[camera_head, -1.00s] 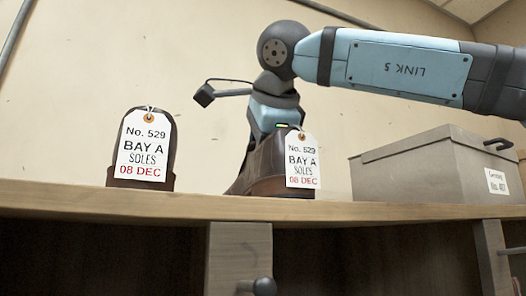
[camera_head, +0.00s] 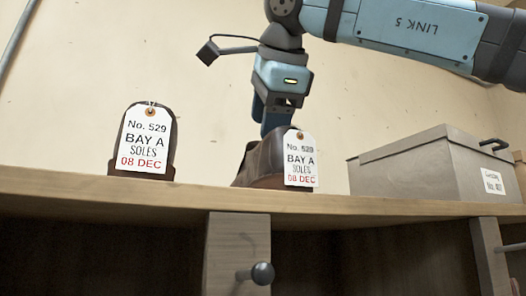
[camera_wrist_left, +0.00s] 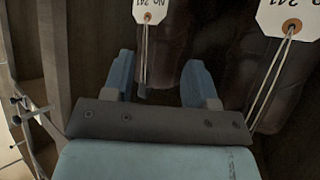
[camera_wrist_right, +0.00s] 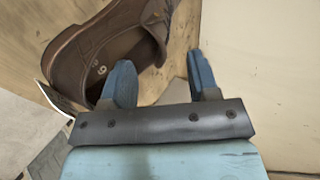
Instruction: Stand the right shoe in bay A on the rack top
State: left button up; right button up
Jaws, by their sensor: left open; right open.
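A brown shoe (camera_head: 262,163) stands on the rack top (camera_head: 380,207), heel and white BAY A tag (camera_head: 300,160) facing me. A second brown shoe (camera_head: 173,150) stands to its left with a like tag (camera_head: 143,140). My right gripper (camera_head: 268,125) is above and behind the nearer-to-centre shoe, its fingertips partly hidden by it. The right wrist view shows that shoe (camera_wrist_right: 88,42) beside the open, empty jaws (camera_wrist_right: 162,75), with a number on its insole. My left gripper (camera_wrist_left: 158,72) is open, in a dim place out of the head view.
A grey lidded box (camera_head: 430,165) stands on the rack top at the right. A wall rises behind. Dark bays lie below the top. In the left wrist view, dark shoes (camera_wrist_left: 172,45) with No. 241 tags (camera_wrist_left: 285,18) are close to the left jaws.

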jog(key=v, duration=0.6)
jog(key=shift+b, duration=0.4)
